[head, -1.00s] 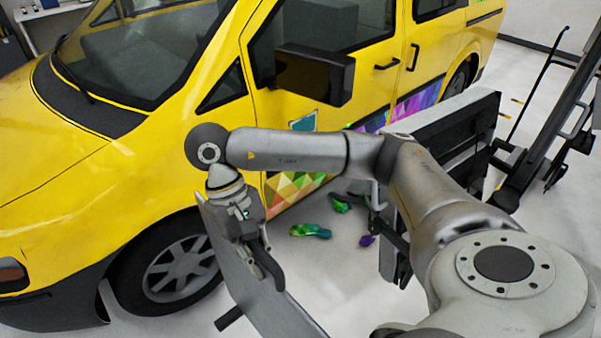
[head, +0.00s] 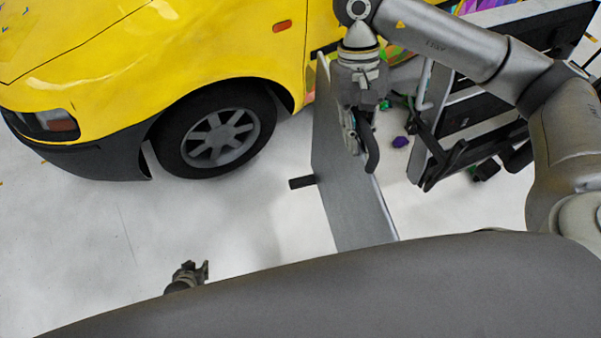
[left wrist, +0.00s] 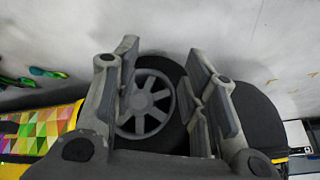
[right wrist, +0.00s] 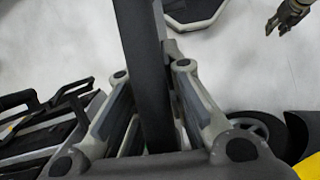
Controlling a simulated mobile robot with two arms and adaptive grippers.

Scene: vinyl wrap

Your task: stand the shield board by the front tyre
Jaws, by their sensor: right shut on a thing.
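The shield board (head: 350,200) is a thin grey upright panel, slightly tilted in the head view, with a dark foot (head: 302,182) near the floor. It is beside and to the right of the front tyre (head: 213,135), with a gap between them. My right gripper (head: 362,145) is shut on the board's upper edge; in the right wrist view the board (right wrist: 145,70) runs between the fingers. Whether its lower edge touches the floor is unclear. My left gripper (head: 190,275) is low at the left, empty and open; its wrist view shows the tyre's wheel (left wrist: 146,104) beyond the spread fingers.
The yellow van (head: 230,45) fills the back. A dark cart or rack (head: 470,125) stands close to the right of the board. Coloured scraps (head: 401,142) lie on the floor between.

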